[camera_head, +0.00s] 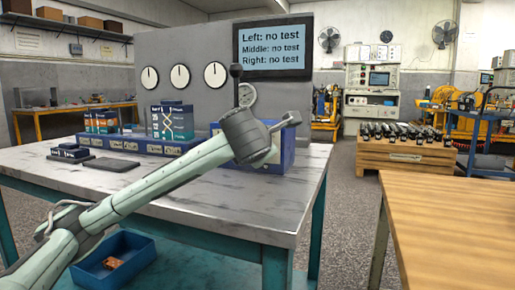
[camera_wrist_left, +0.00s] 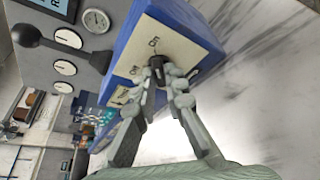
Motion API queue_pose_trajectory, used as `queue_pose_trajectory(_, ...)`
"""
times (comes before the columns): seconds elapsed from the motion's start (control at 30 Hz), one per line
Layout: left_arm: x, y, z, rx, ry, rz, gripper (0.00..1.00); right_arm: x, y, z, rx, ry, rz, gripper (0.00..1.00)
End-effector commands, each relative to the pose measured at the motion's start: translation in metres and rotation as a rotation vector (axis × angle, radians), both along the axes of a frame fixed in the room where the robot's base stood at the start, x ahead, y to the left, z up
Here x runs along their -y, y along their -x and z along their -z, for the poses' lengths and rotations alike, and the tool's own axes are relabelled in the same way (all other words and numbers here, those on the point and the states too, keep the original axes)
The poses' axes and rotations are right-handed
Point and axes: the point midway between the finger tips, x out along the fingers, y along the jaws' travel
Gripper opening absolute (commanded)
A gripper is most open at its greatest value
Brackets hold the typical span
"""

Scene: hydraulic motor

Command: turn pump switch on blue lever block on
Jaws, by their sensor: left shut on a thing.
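The blue lever block (camera_head: 287,158) sits at the right end of the grey test table, partly behind my left arm. In the wrist view the blue lever block (camera_wrist_left: 136,38) shows a cream panel with "On" labels. A lever with a black ball knob (camera_head: 236,71) rises beside my wrist; the ball knob (camera_wrist_left: 26,36) also shows in the wrist view. My left gripper (camera_wrist_left: 159,70) is shut on a small dark pump switch (camera_wrist_left: 156,66) on that panel. The fingers mostly hide the switch, so its position is unclear. My right gripper is out of view.
A grey console with gauges stands behind; its screen (camera_head: 273,47) reads "no test" for left, middle and right. Blue boxes (camera_head: 171,148) line the table's back. A blue bin (camera_head: 113,262) sits below. The front of the grey tabletop (camera_head: 260,215) is clear.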

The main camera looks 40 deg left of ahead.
Motion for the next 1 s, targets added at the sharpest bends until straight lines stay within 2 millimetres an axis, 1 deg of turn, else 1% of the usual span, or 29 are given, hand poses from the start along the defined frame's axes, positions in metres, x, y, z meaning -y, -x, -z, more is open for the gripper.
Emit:
queue_pose_trajectory(0.37, 0.0, 0.0, -0.001, 0.002, -0.005, 0.003, 0.0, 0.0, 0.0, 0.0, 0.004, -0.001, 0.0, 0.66)
queue_pose_trajectory(0.4, 0.0, 0.0, -0.001, 0.002, -0.005, 0.003, 0.15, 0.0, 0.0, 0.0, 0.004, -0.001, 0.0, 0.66)
queue_pose_trajectory(0.53, 0.0, 0.0, -0.001, 0.001, -0.004, 0.001, 0.31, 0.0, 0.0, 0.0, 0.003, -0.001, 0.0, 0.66)
queue_pose_trajectory(0.57, 0.0, 0.0, -0.001, 0.001, -0.004, 0.001, 0.32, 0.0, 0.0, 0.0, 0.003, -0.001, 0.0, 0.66)
queue_pose_trajectory(0.87, 0.001, 0.001, -0.001, 0.0, -0.003, 0.002, 0.32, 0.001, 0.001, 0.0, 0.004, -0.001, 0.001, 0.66)
queue_pose_trajectory(1.0, 0.008, 0.012, -0.005, 0.002, -0.002, 0.004, 0.32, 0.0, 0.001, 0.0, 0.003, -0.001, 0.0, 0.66)
